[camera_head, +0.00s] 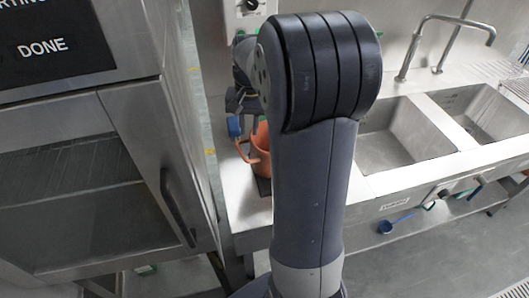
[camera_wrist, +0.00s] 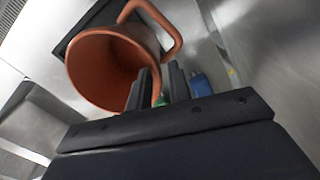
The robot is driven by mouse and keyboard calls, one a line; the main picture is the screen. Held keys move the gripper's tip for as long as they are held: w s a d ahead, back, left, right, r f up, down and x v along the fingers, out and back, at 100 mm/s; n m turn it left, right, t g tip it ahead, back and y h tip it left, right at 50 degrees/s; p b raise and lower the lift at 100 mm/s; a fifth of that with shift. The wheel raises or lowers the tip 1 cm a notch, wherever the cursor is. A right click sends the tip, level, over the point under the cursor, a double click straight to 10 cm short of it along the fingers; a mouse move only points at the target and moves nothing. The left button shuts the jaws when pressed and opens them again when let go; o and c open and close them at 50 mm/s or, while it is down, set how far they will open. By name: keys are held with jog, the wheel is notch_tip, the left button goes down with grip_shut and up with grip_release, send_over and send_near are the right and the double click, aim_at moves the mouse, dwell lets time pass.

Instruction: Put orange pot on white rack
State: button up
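The orange pot (camera_head: 259,163) stands at the left end of the steel counter, partly hidden behind my arm in the camera_head view. Its handle is on its left side. In the camera_wrist view the pot (camera_wrist: 105,65) shows its open mouth, with the handle at the upper right. My gripper (camera_wrist: 160,88) has its two dark fingers at the pot's rim, with a narrow gap between them; I cannot tell whether they press on the wall. In the camera_head view my gripper (camera_head: 240,118) is mostly hidden behind my arm. I cannot clearly make out a white rack.
A dark mat (camera_head: 263,187) lies under the pot. A steel oven-like cabinet (camera_head: 100,150) stands close on the left. Sink basins (camera_head: 405,135) and a tap (camera_head: 440,45) are at the right.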

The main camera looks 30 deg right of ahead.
aim_at(250, 144)
jog(key=shift+s+a+f, duration=0.1)
jog(key=shift+f, duration=3.4)
jog(key=shift+c, duration=0.6)
grip_shut()
jog(key=shift+r+p, duration=0.1)
jog(key=shift+p, duration=0.2)
